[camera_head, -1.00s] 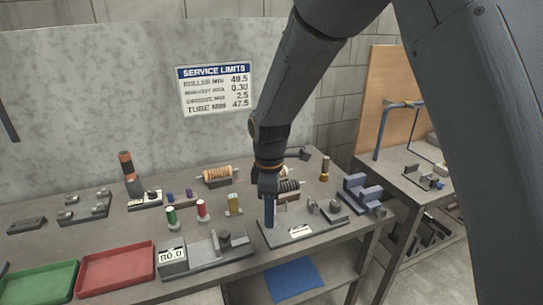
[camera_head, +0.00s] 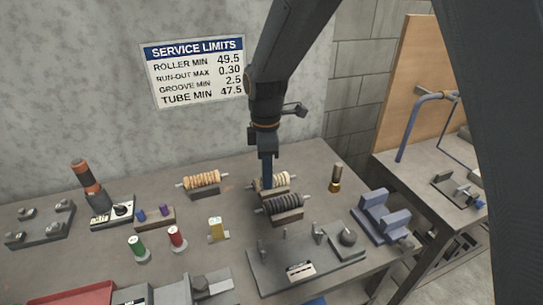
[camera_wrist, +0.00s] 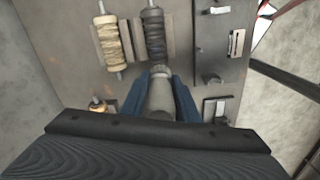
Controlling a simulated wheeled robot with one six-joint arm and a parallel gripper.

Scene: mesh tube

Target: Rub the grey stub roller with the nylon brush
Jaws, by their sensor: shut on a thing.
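A dark grey ribbed roller (camera_head: 281,206) lies on a cradle at the back right of the bench; I take it as the grey stub roller. It also shows in the wrist view (camera_wrist: 154,36). My gripper (camera_head: 267,178) hangs fingers down by the rollers in the head view. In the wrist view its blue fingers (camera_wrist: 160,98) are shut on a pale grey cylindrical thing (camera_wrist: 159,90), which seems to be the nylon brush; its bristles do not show. The held thing overlaps the near end of the dark roller in the picture; I cannot tell whether they touch.
A tan roller (camera_head: 256,183) lies just behind the dark one, another (camera_head: 202,180) further left. A brass-footed upright tool (camera_head: 335,180) stands right. A grey fixture plate (camera_head: 270,272) is in front, blue blocks (camera_head: 380,216) to its right. Several coloured pieces stand left.

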